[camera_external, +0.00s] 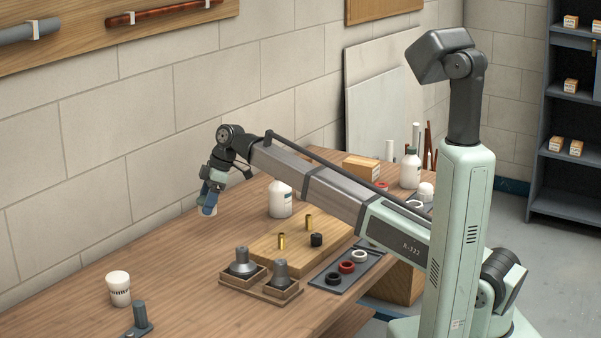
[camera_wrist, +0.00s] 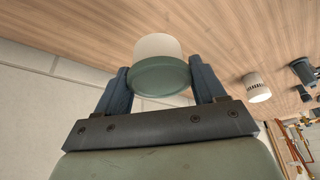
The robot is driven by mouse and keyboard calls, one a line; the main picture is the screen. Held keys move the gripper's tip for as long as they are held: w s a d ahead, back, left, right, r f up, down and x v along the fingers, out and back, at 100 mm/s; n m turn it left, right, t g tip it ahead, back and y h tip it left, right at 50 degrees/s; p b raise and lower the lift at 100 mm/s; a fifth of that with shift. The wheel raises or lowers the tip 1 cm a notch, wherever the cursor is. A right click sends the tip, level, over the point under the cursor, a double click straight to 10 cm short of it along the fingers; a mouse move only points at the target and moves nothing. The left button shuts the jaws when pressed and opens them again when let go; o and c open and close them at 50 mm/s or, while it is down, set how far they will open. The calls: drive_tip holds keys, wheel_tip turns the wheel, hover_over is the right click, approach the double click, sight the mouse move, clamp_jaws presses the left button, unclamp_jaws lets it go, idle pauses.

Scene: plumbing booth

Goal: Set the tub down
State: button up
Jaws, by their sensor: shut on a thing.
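My gripper (camera_external: 211,196) is shut on a small tub near the back edge of the bench, by the wall. In the wrist view my gripper (camera_wrist: 164,88) has its two dark fingers on either side of the tub (camera_wrist: 157,58). The tub has a pale part and a grey-green end facing the camera. I cannot tell whether the tub touches the bench.
The wooden bench (camera_external: 170,262) is clear around the gripper. A white tub with dark print (camera_external: 119,287) stands at the front left, beside a grey fitting (camera_external: 139,318). A white bottle (camera_external: 280,200) and a wooden block (camera_external: 275,250) with brass pieces stand to the right.

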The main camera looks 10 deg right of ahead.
drive_tip(key=w+d, duration=0.3)
drive_tip(key=d, duration=0.1)
drive_tip(key=shift+n, duration=0.7)
drive_tip(key=shift+s+d+f, duration=0.1)
drive_tip(key=shift+s+f, duration=0.05)
drive_tip(key=shift+f, duration=1.5)
drive_tip(key=shift+s+d+f, duration=0.1)
drive_tip(key=shift+f, duration=1.55)
drive_tip(key=shift+s+d+f, duration=0.1)
drive_tip(key=shift+s+f, duration=0.05)
drive_tip(key=shift+f, duration=1.5)
drive_tip(key=shift+f, duration=0.1)
drive_tip(key=o, duration=1.1)
drive_tip(key=v, duration=1.2)
drive_tip(key=shift+w, duration=0.25)
drive_tip(key=shift+a, duration=0.1)
